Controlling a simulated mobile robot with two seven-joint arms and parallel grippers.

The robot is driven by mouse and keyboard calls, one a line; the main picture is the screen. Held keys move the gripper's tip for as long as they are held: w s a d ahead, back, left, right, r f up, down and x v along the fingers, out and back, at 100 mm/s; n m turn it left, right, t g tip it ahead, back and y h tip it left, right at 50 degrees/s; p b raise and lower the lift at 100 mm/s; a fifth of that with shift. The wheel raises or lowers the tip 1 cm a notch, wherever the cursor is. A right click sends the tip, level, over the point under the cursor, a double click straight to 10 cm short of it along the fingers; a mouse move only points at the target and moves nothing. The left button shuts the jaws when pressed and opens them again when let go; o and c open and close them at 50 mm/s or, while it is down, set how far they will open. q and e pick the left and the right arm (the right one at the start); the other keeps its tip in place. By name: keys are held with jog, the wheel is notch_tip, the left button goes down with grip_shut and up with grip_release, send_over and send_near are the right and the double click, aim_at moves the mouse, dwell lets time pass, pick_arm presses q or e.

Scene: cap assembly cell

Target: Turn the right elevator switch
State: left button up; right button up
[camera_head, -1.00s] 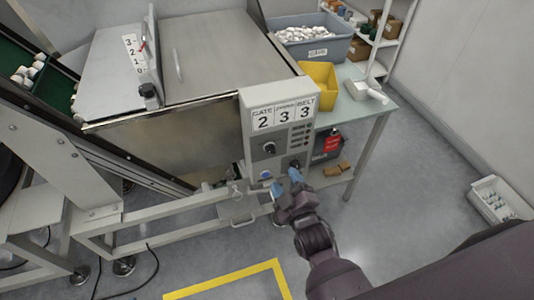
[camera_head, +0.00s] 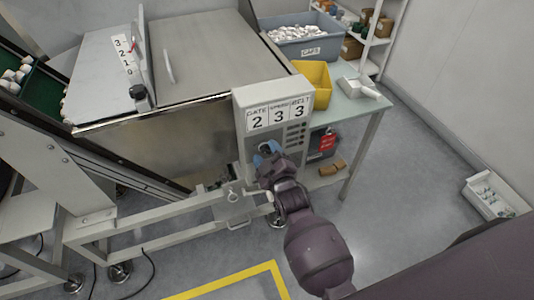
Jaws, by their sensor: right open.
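The grey control box (camera_head: 241,113) stands at the front right of the machine, with a label reading GATE 2, 3, BELT 3. My right gripper (camera_head: 267,150) has blue fingertips and is at the front face of the box, below the label. It is open, with its fingers around or just in front of a dark knob on the upper part of the face; I cannot tell if they touch it. The lower switches on the box are hidden behind my gripper and wrist. My left gripper is not in view.
A table (camera_head: 362,113) to the right holds a yellow bin (camera_head: 314,82), a white scoop-like tray (camera_head: 358,88) and a grey caps crate (camera_head: 300,48). A metal frame rail (camera_head: 150,223) runs below the machine. The floor on the right is clear up to a white box (camera_head: 490,196).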

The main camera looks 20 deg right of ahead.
jog(key=shift+c, duration=0.2)
jog(key=c, duration=0.9)
jog(key=shift+o, duration=0.2)
